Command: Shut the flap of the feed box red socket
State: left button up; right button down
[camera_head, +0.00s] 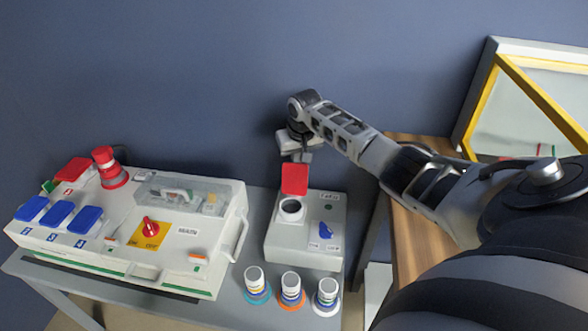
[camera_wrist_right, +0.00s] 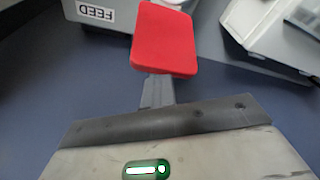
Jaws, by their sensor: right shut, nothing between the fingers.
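The feed box (camera_head: 290,252) is a small white-grey box on the grey table. Its red flap (camera_head: 295,179) stands up, open, behind the round dark socket (camera_head: 291,207). My right gripper (camera_head: 299,156) is shut and empty, just behind and above the flap, its fingertips partly hidden by it. In the right wrist view the red flap (camera_wrist_right: 165,38) lies just beyond my shut fingers (camera_wrist_right: 157,92); I cannot tell whether they touch it. The box's FEED label (camera_wrist_right: 95,12) shows upside down there. My left gripper is not in view.
A larger panel box (camera_head: 120,240) with blue flaps, a red plug (camera_head: 108,168) and a red switch stands at left. Three plugs (camera_head: 290,290) stand in front of the feed box. A wooden table (camera_head: 415,240) and a yellow-edged frame (camera_head: 510,75) are at right.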

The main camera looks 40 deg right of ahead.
aim_at(295, 173)
jog(key=f, duration=0.2)
jog(key=s+a+f, duration=0.1)
jog(key=shift+g, duration=0.3)
jog(key=p, duration=0.2)
jog(key=s+a+p, duration=0.1)
jog(key=p, duration=0.1)
jog(key=shift+a+r, duration=0.15)
jog(key=shift+r, duration=0.2)
jog(key=shift+s+a+p, duration=0.2)
jog(key=shift+a+p, duration=0.1)
jog(key=shift+p, duration=0.1)
jog(key=shift+s+a+f+p, duration=0.1)
jog(key=shift+s+a+p, duration=0.3)
jog(key=shift+p, duration=0.4)
jog(key=shift+s+a+p, duration=0.1)
jog(key=shift+a+p, duration=0.1)
jog(key=shift+p, duration=0.1)
jog(key=shift+s+a+f, duration=0.1)
jog(key=shift+f, duration=0.05)
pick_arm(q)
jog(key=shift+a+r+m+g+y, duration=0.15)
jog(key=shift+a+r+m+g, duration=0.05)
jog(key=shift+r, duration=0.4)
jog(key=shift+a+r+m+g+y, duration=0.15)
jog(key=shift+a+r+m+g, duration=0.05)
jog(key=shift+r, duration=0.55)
